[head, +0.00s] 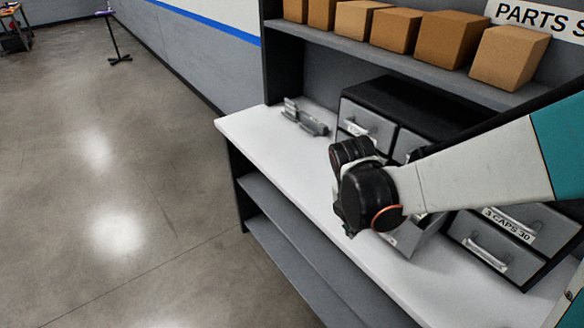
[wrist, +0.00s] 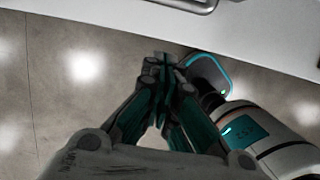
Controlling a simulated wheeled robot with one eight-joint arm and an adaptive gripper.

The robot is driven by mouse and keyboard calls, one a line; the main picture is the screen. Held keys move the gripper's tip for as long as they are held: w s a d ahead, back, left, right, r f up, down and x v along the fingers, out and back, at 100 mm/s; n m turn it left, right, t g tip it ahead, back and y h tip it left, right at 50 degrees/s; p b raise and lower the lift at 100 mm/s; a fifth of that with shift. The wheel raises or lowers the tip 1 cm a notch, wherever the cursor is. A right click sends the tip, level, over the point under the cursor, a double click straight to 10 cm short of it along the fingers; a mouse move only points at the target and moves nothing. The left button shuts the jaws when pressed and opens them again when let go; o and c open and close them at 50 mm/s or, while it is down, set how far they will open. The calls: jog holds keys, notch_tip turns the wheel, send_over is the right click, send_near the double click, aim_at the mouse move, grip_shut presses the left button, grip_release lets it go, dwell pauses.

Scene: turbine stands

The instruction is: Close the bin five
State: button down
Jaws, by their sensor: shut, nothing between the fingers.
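A black drawer cabinet (head: 395,97) with grey bins stands on the white counter. One grey bin (head: 412,240) sticks out from the cabinet front, partly hidden behind my arm. Its number is not readable, so I cannot tell if it is bin five. In the wrist view a metal handle (wrist: 196,4) shows at the top edge. My gripper (wrist: 163,62) is shut and empty, with its fingertips apart from that handle. In the head view my wrist hides the fingers.
A closed bin labelled "3 CAPS 30" (head: 508,226) is at the lower right. A grey bracket-like part (head: 305,118) lies on the counter (head: 262,128) to the left. Cardboard boxes (head: 395,30) line the shelf above.

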jog(key=w+d+f+b, duration=0.1)
jog(key=w+d+f, duration=0.1)
jog(key=d+f, duration=0.2)
jog(key=shift+w+f, duration=0.15)
jog(key=shift+w, duration=0.25)
jog(key=w+d, duration=0.3)
jog(key=d, duration=0.1)
jog(key=w+d+b, duration=0.1)
jog(key=w+d, duration=0.3)
jog(key=d, duration=0.1)
jog(key=w+d, duration=0.3)
jog(key=d, duration=0.2)
jog(key=shift+w+b, duration=0.15)
jog(key=shift+b, duration=0.25)
